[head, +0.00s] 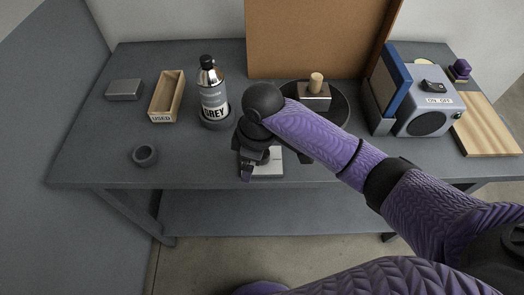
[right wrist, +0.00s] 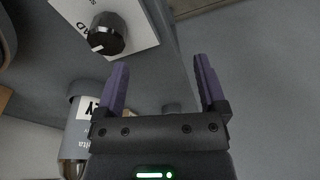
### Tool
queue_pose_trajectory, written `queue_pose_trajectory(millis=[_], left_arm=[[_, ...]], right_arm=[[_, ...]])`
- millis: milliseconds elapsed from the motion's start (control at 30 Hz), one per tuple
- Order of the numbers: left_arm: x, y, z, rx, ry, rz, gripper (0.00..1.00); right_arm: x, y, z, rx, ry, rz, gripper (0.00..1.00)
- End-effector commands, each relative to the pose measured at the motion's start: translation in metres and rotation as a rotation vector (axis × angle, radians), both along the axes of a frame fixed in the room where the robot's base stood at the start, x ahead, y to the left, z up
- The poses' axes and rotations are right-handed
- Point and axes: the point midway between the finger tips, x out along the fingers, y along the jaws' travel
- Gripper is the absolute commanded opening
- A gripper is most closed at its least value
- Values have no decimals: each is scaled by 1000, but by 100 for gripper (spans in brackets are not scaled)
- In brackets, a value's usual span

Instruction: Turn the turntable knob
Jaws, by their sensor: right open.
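The turntable knob (right wrist: 107,35) is black with a white pointer mark. It sits on a white plate (right wrist: 140,18) with partly visible lettering, at the upper left of the right wrist view. In the head view the white plate (head: 268,167) shows at the table's front, partly covered by my right gripper (head: 247,174). The knob itself is hidden there. The right gripper's purple fingers (right wrist: 162,70) are open and empty, apart from the knob, which lies left of them in the wrist view. The dark round turntable (head: 341,112) stands behind, carrying a metallic block (head: 314,97) with a wooden peg. My left gripper is out of view.
A GREY spray can (head: 214,98) stands left of my right gripper, with a USED wooden tray (head: 167,97), a grey box (head: 124,89) and a dark ring (head: 145,155) farther left. A blue-grey machine (head: 430,105) and wooden board (head: 487,124) are right. A brown panel (head: 315,40) stands behind.

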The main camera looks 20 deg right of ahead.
Motion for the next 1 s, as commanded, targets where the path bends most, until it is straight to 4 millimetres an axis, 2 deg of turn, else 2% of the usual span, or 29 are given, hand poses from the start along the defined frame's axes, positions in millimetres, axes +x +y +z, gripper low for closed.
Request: queue_pose_trajectory(millis=[33, 200, 300, 367, 600, 700, 833, 1000], left_arm=[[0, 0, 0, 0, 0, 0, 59], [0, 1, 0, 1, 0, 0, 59], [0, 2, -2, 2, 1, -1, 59], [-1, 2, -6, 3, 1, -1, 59], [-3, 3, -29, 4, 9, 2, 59], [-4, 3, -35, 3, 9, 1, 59], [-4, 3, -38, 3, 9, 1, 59], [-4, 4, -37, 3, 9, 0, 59]], right_arm=[[10, -7, 10, -29, -1, 19, 91], [33, -31, 44, -115, 29, 70, 91], [37, -38, 49, -135, 39, 78, 91], [37, -39, 41, -137, 44, 79, 91], [36, -38, -20, -136, 45, 81, 91], [37, -38, -37, -134, 43, 80, 91], [37, -38, -46, -136, 40, 81, 91], [37, -38, -46, -134, 38, 81, 91]])
